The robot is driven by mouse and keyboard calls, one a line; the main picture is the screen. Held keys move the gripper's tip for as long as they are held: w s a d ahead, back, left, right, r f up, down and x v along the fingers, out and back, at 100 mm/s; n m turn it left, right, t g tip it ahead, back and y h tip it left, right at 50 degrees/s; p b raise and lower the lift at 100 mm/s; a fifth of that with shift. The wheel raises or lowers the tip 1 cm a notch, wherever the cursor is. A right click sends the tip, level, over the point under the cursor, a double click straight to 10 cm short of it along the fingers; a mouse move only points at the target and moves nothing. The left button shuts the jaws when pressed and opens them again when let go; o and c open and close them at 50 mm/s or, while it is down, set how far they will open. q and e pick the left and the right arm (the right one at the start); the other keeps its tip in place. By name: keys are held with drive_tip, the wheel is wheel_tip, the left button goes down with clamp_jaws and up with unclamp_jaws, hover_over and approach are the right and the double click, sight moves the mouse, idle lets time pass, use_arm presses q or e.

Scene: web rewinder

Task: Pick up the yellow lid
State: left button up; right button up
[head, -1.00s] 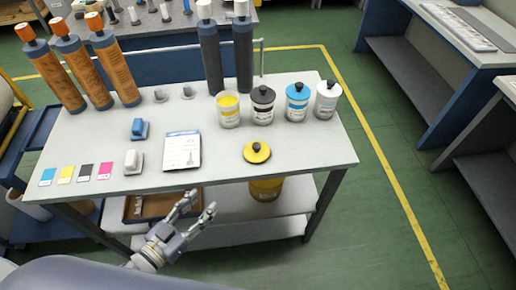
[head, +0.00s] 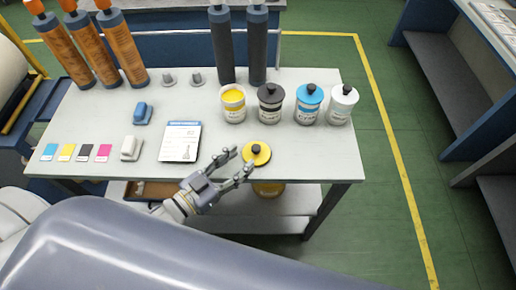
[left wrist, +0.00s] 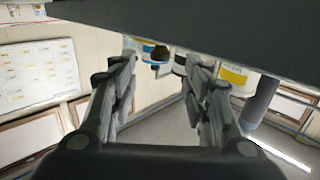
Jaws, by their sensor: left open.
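The yellow lid (head: 256,154), a round disc with a dark knob, lies flat on the white table near its front edge in the head view. My left gripper (head: 241,160) is open, its two fingers pointing at the lid from the left and front. The fingertips are close beside the lid; I cannot tell whether they touch it. In the left wrist view the open fingers (left wrist: 162,62) show with nothing held between them, and I cannot make out the lid clearly there. My right gripper is not in view.
Behind the lid stand an open yellow jar (head: 233,104) and closed black (head: 270,103), blue (head: 308,104) and white (head: 341,104) jars. Left of the gripper are a white card (head: 180,142) and a white block (head: 131,148). The tabletop right of the lid is clear.

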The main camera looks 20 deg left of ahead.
sight(253, 150)
use_arm(q)
drive_tip(key=shift+w+d, duration=0.35)
drive_tip(key=shift+w, duration=0.3)
drive_tip(key=shift+w+d, duration=0.15)
drive_tip(key=shift+w, duration=0.1)
drive_tip(key=p+x, duration=0.1)
drive_tip(key=x, duration=0.3)
drive_tip(key=shift+w+d, duration=0.2)
drive_tip(key=shift+w, duration=0.15)
drive_tip(key=shift+w+d+f, duration=0.1)
drive_tip(key=shift+w, duration=0.1)
drive_tip(key=shift+s, duration=0.1)
drive_tip(key=shift+c, duration=0.9)
drive_tip(key=c, duration=0.8)
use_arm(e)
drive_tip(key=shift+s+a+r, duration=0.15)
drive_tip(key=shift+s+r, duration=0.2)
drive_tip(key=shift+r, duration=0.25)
